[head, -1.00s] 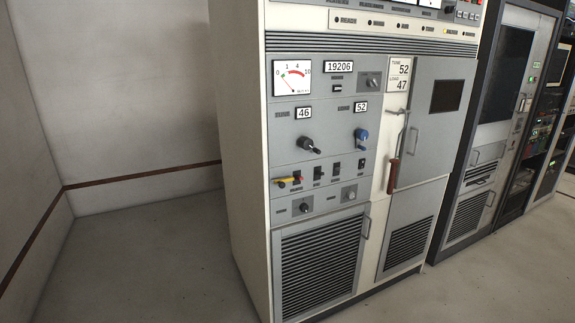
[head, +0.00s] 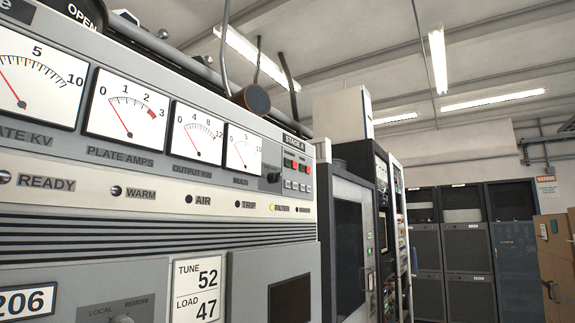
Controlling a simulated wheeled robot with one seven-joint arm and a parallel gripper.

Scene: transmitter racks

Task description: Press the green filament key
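A cluster of small red and green keys (head: 297,166) sits at the right end of the cabinet's meter panel, just below a dark label plate. Pale grey buttons (head: 298,185) lie in a row beneath them. The lettering by these keys is too small to read, so I cannot tell which is the filament key. My gripper is not in view.
The transmitter cabinet (head: 130,235) fills the left side, with several needle meters (head: 126,105) and a lamp row where one lamp (head: 271,207) glows yellow. A dark knob (head: 272,177) sits left of the keys. More racks (head: 350,230) stand to the right.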

